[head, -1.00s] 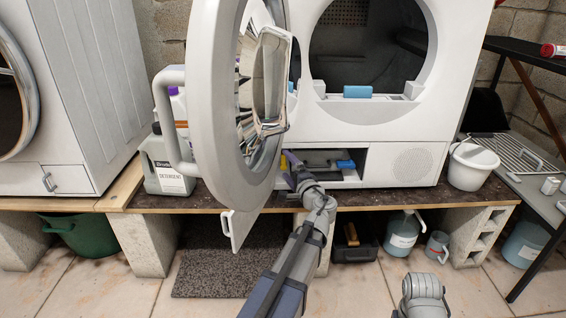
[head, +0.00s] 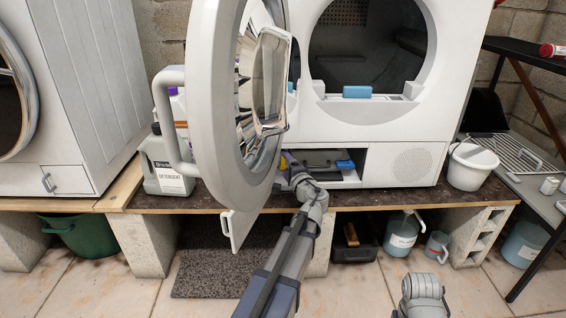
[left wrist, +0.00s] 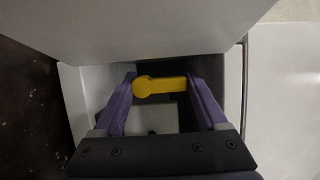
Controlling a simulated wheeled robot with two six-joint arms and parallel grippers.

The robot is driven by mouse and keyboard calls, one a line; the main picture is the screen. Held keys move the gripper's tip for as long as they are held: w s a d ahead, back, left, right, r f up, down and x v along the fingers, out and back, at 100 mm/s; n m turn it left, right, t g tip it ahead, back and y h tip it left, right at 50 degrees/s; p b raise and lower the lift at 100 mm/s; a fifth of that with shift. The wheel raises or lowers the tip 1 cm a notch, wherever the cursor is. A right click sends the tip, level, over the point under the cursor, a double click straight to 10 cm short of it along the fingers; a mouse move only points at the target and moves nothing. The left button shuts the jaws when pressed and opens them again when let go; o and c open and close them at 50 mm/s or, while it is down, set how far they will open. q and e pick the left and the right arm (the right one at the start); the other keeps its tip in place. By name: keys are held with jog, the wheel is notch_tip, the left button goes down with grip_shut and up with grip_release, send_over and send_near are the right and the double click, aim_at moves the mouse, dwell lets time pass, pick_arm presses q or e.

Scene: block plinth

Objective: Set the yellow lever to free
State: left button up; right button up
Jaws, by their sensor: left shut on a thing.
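The yellow lever (left wrist: 160,85) shows in the left wrist view inside the white recess, lying crosswise with its round end at the left. The purple fingers of my left gripper (left wrist: 161,95) are at its two ends, shut on it. In the head view, my left gripper (head: 284,170) reaches into the left part of the open compartment under the dryer drum, beside the open door. The door edge and my wrist hide most of the lever there. My right gripper is not seen; only a grey part of my own arm shows at the bottom right.
The open round door (head: 203,100) stands just left of my arm. A small hatch flap (head: 240,230) hangs below. A blue-handled part (head: 345,165) is in the compartment. A white bucket (head: 470,167) and a detergent jug (head: 166,165) stand on the bench.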

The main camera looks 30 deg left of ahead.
pick_arm(q)
jog(key=c, duration=0.6)
jog(key=shift+f+b, duration=0.15)
jog(key=shift+b, duration=0.15)
jog(key=shift+c, duration=0.2)
jog(key=shift+m, duration=0.4)
jog(key=o, duration=1.3)
jog(key=shift+d, duration=0.15)
jog(key=v, duration=0.7)
jog(key=shift+s+d, duration=0.25)
